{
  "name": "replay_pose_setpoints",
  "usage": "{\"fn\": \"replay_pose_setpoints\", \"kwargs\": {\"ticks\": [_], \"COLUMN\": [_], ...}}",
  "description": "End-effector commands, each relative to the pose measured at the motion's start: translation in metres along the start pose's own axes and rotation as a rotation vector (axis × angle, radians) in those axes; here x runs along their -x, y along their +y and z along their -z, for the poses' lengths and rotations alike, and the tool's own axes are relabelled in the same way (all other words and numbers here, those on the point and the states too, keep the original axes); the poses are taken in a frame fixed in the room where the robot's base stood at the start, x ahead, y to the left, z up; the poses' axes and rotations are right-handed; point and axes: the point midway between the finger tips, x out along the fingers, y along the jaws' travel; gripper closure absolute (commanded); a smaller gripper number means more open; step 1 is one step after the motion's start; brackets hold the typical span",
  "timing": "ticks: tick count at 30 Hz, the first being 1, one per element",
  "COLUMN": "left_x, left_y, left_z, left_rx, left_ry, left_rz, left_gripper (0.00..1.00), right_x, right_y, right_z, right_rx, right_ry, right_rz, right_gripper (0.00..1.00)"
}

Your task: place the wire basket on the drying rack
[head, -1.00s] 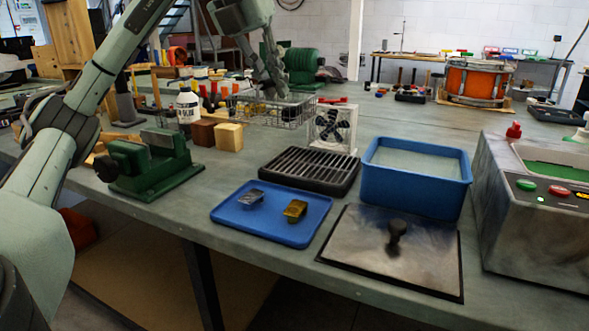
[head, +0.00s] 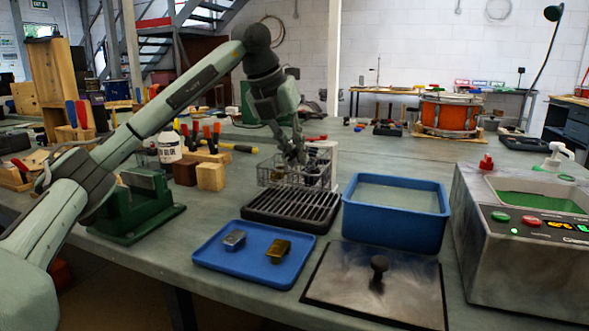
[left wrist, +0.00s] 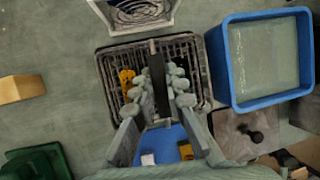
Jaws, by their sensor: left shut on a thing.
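The wire basket (head: 277,175) hangs from my left gripper (head: 296,157), which is shut on its upright handle (left wrist: 157,75). Something yellow (left wrist: 127,85) lies inside it. The black slatted drying rack (head: 292,209) lies on the bench. In the head view the basket appears just above the rack's back part. In the left wrist view it overlaps the rack (left wrist: 104,72), seen from above. I cannot tell the exact gap between them. My left gripper also shows in the left wrist view (left wrist: 165,84). My right gripper is not in view.
A blue tub (head: 398,220) stands right of the rack, and a fan (left wrist: 140,14) stands behind it. A blue tray (head: 218,262) with two metal parts and a dark plate with a knob (head: 350,285) lie in front. Wooden blocks (head: 211,177) and a green vise stand left.

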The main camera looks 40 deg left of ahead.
Motion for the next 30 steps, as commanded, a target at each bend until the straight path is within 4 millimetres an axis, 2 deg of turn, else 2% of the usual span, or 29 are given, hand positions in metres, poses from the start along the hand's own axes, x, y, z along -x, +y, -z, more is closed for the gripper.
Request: {"fn": "replay_pose_setpoints", "kwargs": {"ticks": [7, 13, 19, 20, 24, 30], "left_x": [-0.031, -0.032, -0.036, -0.035, -0.035, -0.035], "left_y": [0.008, 0.007, 0.009, 0.008, 0.008, 0.008], "left_z": [0.014, 0.014, 0.016, 0.015, 0.015, 0.015], "left_rx": [0.0, 0.0, 0.0, 0.0, 0.0, 0.0], "left_ry": [0.001, -0.001, 0.0, 0.001, 0.001, 0.001], "left_rz": [-0.002, 0.0, 0.0, -0.001, -0.001, -0.001], "left_gripper": [1.0, 1.0, 1.0, 0.84, 0.67, 0.67], "right_x": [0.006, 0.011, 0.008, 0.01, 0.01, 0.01], "right_y": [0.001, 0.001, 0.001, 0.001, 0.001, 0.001], "right_z": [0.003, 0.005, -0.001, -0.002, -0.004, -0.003], "right_rx": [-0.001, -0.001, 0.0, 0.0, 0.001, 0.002], "right_ry": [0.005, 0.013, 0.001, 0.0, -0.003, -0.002], "right_rz": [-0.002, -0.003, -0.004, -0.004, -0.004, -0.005], "right_gripper": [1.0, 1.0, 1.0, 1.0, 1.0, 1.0]}}
